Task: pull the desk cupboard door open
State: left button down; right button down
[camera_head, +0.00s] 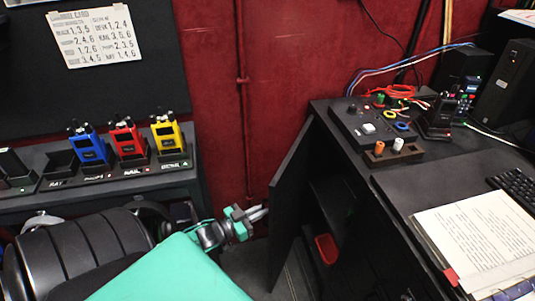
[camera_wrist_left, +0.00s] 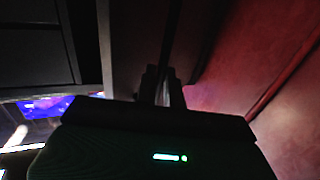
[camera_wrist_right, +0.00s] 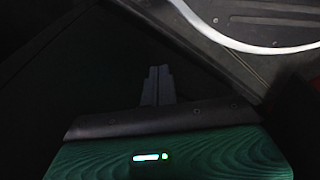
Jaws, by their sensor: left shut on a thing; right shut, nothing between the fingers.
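The black desk cupboard door (camera_head: 292,195) stands swung out from the desk, with the dark cupboard inside (camera_head: 332,200) partly visible. My left gripper (camera_head: 264,212) is at the door's outer face, on its left side. In the left wrist view my left gripper (camera_wrist_left: 163,88) is shut on a dark, narrow upright part that seems to belong to the door; whether it is a handle or an edge is too dark to tell. My right gripper (camera_wrist_right: 158,85) is shut and empty, seen in the right wrist view over dark surroundings; it is not visible in the head view.
A red bin (camera_head: 326,248) sits inside the cupboard. The desk (camera_head: 440,175) carries a button box (camera_head: 365,124), a binder with paper (camera_head: 480,235) and a keyboard (camera_head: 515,185). Blue, red and yellow radios stand on a shelf (camera_head: 190,180) at left. A red wall (camera_head: 275,75) is behind.

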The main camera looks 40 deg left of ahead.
pick_arm(q)
jog(key=shift+w+a+r, duration=0.2)
jog(key=shift+a+r, duration=0.05)
pick_arm(e)
jog(key=shift+f, duration=0.1)
pick_arm(q)
jog(key=c, duration=1.7)
grip_release()
jog(key=shift+o, duration=0.9)
jog(key=shift+w+d+f, duration=0.1)
jog(key=shift+f, duration=0.1)
